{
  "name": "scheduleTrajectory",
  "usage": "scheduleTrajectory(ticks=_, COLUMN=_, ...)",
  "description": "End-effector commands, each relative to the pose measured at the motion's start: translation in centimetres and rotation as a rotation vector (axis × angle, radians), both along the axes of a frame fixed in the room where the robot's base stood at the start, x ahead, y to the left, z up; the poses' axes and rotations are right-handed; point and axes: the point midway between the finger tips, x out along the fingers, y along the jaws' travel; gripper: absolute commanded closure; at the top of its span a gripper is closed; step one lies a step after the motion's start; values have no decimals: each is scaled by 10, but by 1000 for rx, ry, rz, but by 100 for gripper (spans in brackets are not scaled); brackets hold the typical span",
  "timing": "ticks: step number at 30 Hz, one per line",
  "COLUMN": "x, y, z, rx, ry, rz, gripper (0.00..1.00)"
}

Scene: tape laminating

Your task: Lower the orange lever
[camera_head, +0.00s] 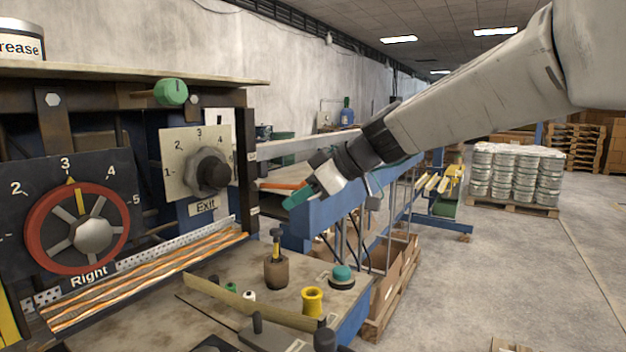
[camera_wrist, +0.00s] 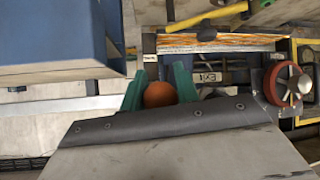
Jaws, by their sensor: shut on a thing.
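The orange lever shows in the wrist view as a round orange knob (camera_wrist: 159,95) between the two green fingers of my gripper (camera_wrist: 160,88). My gripper is shut on it, one finger on each side. The lower part of the knob is hidden behind the grey edge of my wrist. In the head view my gripper (camera_head: 298,198) is right of the Exit panel, beside the blue beam. An orange bar (camera_head: 282,185) shows just left of the fingers there; I cannot tell whether it is part of the lever. The lever's pivot is not clear.
A red handwheel (camera_head: 38,232) and a grey dial (camera_head: 206,172) are on the machine at left. A green knob (camera_head: 171,92) is above them. A blue beam (camera_head: 335,200) runs beside my gripper. The worktop below holds a yellow spool (camera_head: 312,301) and a teal-topped button (camera_head: 342,273).

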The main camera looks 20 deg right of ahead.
Motion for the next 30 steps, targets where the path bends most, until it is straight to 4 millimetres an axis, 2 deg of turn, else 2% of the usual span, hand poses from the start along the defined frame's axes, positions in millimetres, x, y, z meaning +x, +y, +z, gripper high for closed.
scheduleTrajectory(ticks=4, x=0, y=12, z=-14, rx=-4, ry=6, rz=18, gripper=100)
scheduleTrajectory(ticks=13, x=4, y=18, z=-32, rx=-5, ry=6, rz=23, gripper=100)
scheduleTrajectory(ticks=30, x=8, y=19, z=-37, rx=-4, ry=0, rz=19, gripper=100)
